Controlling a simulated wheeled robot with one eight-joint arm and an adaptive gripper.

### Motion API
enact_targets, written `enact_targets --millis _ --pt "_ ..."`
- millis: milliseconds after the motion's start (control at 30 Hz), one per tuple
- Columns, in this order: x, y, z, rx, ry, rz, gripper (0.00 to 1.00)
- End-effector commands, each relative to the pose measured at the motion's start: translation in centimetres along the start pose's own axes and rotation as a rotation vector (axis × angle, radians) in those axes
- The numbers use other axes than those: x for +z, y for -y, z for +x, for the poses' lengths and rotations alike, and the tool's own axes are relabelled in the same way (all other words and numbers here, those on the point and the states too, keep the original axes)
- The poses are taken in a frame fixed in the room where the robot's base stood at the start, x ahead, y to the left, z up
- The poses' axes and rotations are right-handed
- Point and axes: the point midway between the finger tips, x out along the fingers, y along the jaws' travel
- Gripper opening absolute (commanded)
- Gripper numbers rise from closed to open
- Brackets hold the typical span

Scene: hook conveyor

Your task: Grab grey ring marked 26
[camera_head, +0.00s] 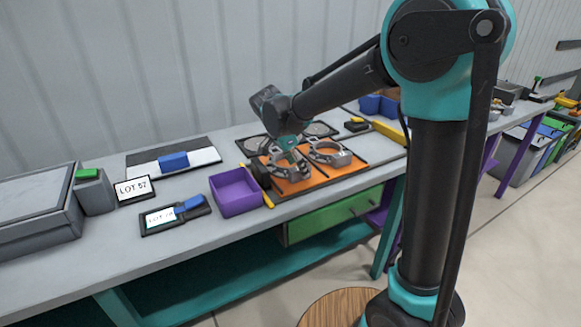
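Two grey rings lie side by side on an orange mat (306,182) with a dark border on the workbench. The left ring (290,172) is partly covered by my gripper (291,155), which points down over it. The right ring (330,153) is in plain view. Any numbers on the rings are too small to read, so I cannot tell which is 26. The gripper's fingers are small and overlap the left ring. I cannot tell whether they touch it or are open or shut.
A purple bin (236,192) stands left of the mat. A LOT 57 sign (134,188), a blue block (174,161) and a grey box (38,212) are farther left. A yellow bar (390,132) and blue bins (379,105) lie behind the mat to the right.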

Motion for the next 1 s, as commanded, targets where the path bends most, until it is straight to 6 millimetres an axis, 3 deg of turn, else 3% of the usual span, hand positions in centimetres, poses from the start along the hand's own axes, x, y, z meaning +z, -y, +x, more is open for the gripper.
enact_targets --millis 100,367,867,1000 --pt "0.01 0.01 0.94 0.000 0.000 0.000 0.69" --pt "0.01 -0.01 1.08 0.000 0.000 0.000 0.68" --pt "0.01 -0.01 1.07 0.000 0.000 0.000 0.06" --pt "-0.01 -0.01 1.05 0.000 0.000 0.000 0.04"
